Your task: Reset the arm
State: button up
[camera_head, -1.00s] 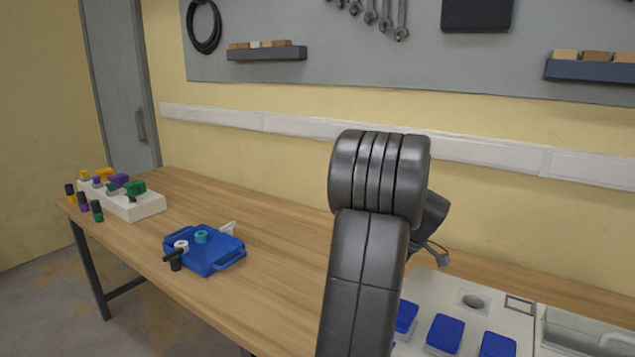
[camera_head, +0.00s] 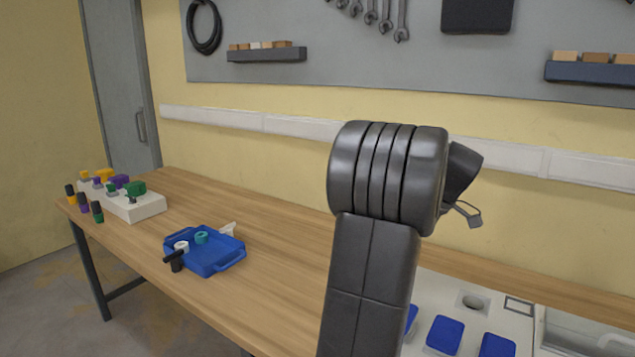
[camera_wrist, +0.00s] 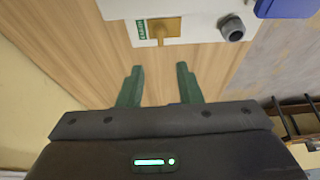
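My gripper (camera_wrist: 159,85) shows in the wrist view with its two green fingers apart and nothing between them. It is above the wooden table (camera_wrist: 85,60), near a white box (camera_wrist: 215,8) that carries a yellow part (camera_wrist: 160,29), a grey round fitting (camera_wrist: 231,28) and a blue lid. In the head view my dark arm stands in front of the table and hides part of it. The gripper's fingers are hidden there behind the arm.
A blue tray (camera_head: 230,262) with small parts lies on the table (camera_head: 270,285). A white block (camera_head: 148,207) with coloured connectors stands at the far left. A white panel (camera_head: 505,323) with blue lids (camera_head: 445,334) is at the lower right. The table between tray and arm is clear.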

jog(key=x, duration=1.2)
jog(key=shift+a, duration=0.15)
jog(key=m, duration=0.2)
jog(key=m+t+h+p, duration=0.1)
jog(key=m, duration=0.2)
jog(key=shift+s+a+r, duration=0.1)
jog(key=shift+a+r, duration=0.05)
jog(key=m+h+p, duration=0.1)
jog(key=m, duration=0.1)
jog(key=m+t+h+p, duration=0.1)
jog(key=m+p, duration=0.1)
jog(key=m, duration=0.1)
jog(key=shift+a, duration=0.1)
jog(key=shift+a+m+h, duration=0.1)
jog(key=shift+m+h, duration=0.7)
jog(key=shift+m, duration=1.3)
jog(key=shift+f+m+g+h+b, duration=0.15)
jog(key=shift+m+h+b, duration=0.15)
jog(key=shift+m, duration=0.45)
jog(key=shift+f+m+g+h+b, duration=0.15)
jog(key=shift+m+h, duration=0.15)
jog(key=shift+m, duration=0.45)
jog(key=shift+r, duration=0.15)
jog(key=shift+r+m, duration=0.1)
jog(key=shift+m, duration=0.2)
